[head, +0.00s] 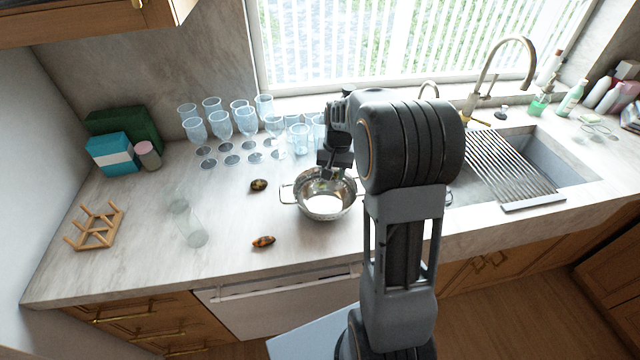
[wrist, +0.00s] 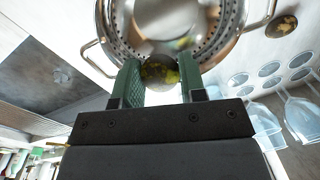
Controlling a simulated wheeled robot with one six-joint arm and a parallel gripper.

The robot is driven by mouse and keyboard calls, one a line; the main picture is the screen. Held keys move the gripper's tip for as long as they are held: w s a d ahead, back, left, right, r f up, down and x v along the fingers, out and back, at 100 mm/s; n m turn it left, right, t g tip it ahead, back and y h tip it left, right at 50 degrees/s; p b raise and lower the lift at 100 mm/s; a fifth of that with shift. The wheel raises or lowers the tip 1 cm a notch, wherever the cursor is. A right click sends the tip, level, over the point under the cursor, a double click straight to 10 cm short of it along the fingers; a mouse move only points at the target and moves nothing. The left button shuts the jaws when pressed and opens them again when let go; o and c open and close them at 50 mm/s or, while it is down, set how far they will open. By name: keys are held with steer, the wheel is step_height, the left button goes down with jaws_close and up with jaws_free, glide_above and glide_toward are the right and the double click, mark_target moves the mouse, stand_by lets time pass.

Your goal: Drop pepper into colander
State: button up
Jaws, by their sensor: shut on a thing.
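A metal colander (head: 325,207) with two side handles stands on the counter, and its bowl fills the top of the wrist view (wrist: 243,14). It looks empty where I can see inside. My gripper (head: 334,172) is above the colander's far part. In the wrist view my gripper (wrist: 160,75) has its green fingers shut on a mottled yellow-green and dark pepper (wrist: 158,70). The pepper is in front of the colander's near rim in that view. Its exact height above the bowl is hard to tell, and the fingers hide its sides.
Several stemmed glasses (head: 221,124) stand behind and left of the colander. A dark mottled item (head: 258,185) and an orange-brown one (head: 263,242) lie to its left. Clear tumblers (head: 193,232) and a wooden rack (head: 97,228) are farther left. The sink (head: 560,165) is right.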

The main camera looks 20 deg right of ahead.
steer(key=shift+w+f, duration=0.3)
steer(key=shift+w, duration=0.05)
step_height(320, 180, down, 5)
steer(key=b, duration=0.4)
steer(key=shift+f, duration=0.2)
steer(key=o, duration=1)
steer(key=shift+s, duration=0.1)
steer(key=shift+r, duration=0.15)
steer(key=r, duration=0.4)
steer(key=r+b, duration=0.1)
steer(key=r, duration=0.4)
steer(key=d+r, duration=0.1)
steer(key=r, duration=0.3)
steer(key=shift+s+r+b, duration=0.2)
steer(key=shift+r+b, duration=0.1)
